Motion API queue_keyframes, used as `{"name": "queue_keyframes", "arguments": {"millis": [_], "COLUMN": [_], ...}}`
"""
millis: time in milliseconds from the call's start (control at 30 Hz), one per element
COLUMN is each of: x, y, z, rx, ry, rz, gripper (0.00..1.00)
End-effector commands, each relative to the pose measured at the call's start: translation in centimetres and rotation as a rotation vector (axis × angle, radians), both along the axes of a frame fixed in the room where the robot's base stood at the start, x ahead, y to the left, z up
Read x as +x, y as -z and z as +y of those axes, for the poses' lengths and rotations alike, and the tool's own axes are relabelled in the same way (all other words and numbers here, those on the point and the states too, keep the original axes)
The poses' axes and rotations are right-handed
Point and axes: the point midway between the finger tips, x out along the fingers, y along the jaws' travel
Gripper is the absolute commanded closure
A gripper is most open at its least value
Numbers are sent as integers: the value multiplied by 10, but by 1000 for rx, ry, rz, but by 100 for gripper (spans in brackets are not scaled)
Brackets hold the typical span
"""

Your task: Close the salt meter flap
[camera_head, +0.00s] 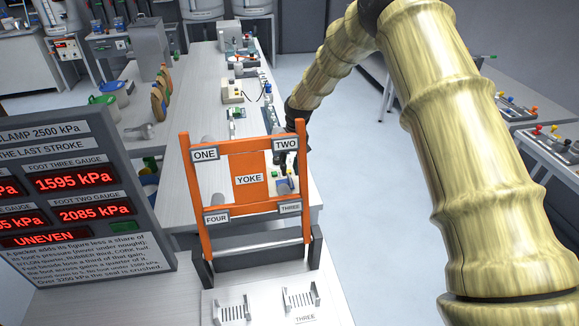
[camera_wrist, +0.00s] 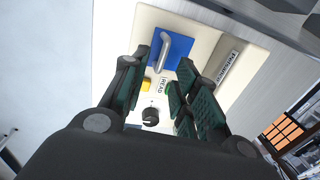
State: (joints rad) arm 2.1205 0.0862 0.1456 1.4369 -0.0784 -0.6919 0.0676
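A cream instrument (camera_wrist: 212,36) lies in front of my gripper in the wrist view. It has a blue square plate (camera_wrist: 177,48) with a grey bar handle (camera_wrist: 163,52), which looks like the flap; I cannot tell whether it is raised. A yellow button (camera_wrist: 146,84), a READ label (camera_wrist: 162,86), a green button (camera_wrist: 169,88) and a black knob (camera_wrist: 150,117) sit below it. My gripper (camera_wrist: 164,60) is open and empty, its fingers on either side of the handle in the picture; contact cannot be told. In the head view my gripper (camera_head: 288,160) is partly hidden behind the orange yoke.
The orange yoke frame (camera_head: 248,158) stands on the near bench, before the instrument. A gauge board (camera_head: 75,190) is at the left. The long bench (camera_head: 195,100) holds several bottles and devices. Another bench with coloured knobs (camera_head: 540,130) is at the right. Open floor (camera_head: 345,190) lies between.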

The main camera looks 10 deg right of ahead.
Motion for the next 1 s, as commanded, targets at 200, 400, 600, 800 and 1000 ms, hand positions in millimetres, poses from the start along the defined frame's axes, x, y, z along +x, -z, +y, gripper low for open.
{"name": "queue_keyframes", "arguments": {"millis": [200,400,600,800,1000], "x": [0,0,0,0,0], "y": [15,19,19,19,20], "z": [2,2,2,2,2], "rx": [0,0,0,0,3], "ry": [0,-1,-1,0,0], "rz": [0,-1,-1,-1,-1], "gripper": [71,71,73,100,100]}}
